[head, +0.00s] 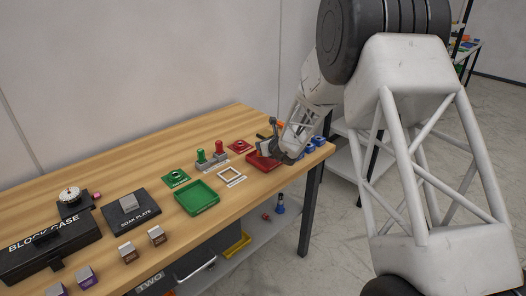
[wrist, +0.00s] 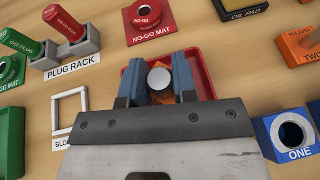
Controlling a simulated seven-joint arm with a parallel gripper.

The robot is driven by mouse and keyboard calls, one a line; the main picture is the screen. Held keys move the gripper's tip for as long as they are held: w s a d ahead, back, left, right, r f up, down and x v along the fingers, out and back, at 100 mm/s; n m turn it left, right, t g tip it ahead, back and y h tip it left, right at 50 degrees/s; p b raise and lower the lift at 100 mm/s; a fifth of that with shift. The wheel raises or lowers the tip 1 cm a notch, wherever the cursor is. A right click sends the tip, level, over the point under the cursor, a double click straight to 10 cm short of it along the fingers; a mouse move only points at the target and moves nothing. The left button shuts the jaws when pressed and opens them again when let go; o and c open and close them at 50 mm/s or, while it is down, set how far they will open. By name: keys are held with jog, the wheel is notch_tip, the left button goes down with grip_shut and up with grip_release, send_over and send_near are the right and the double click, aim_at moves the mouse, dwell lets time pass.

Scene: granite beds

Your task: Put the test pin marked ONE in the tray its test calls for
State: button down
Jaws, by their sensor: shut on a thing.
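My gripper (wrist: 162,80) is shut on a pin (wrist: 160,77) with a round silver end, held between its two blue-grey fingers. An orange patch shows just beneath the pin; I cannot tell whether it belongs to it. No mark on the pin can be read. The pin is over the red tray (wrist: 207,82), whose rim shows around the fingers; I cannot tell whether it touches the tray floor. In the head view my gripper (head: 276,148) is at the red tray (head: 254,161). The green tray (head: 201,198) lies further left, empty. The blue block marked ONE (wrist: 290,135) has an open, dark hole.
The plug rack (wrist: 80,48), the red no-go mat (wrist: 143,14) and a white square frame (wrist: 58,115) stand close around. An orange block marked TWO (wrist: 300,45) and an oil pad (wrist: 243,8) are right. The block case (head: 45,245) and soak plate (head: 135,212) are far left.

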jog(key=shift+f, duration=1.25)
jog(key=shift+f, duration=0.3)
jog(key=c, duration=0.9)
grip_release()
jog(key=shift+f, duration=0.25)
jog(key=shift+s, duration=0.1)
jog(key=shift+r, duration=0.3)
jog(key=shift+v, duration=1)
jog(key=shift+r+v, duration=0.15)
jog(key=shift+v, duration=2.35)
jog(key=shift+r+v, duration=0.1)
jog(key=shift+v, duration=2.35)
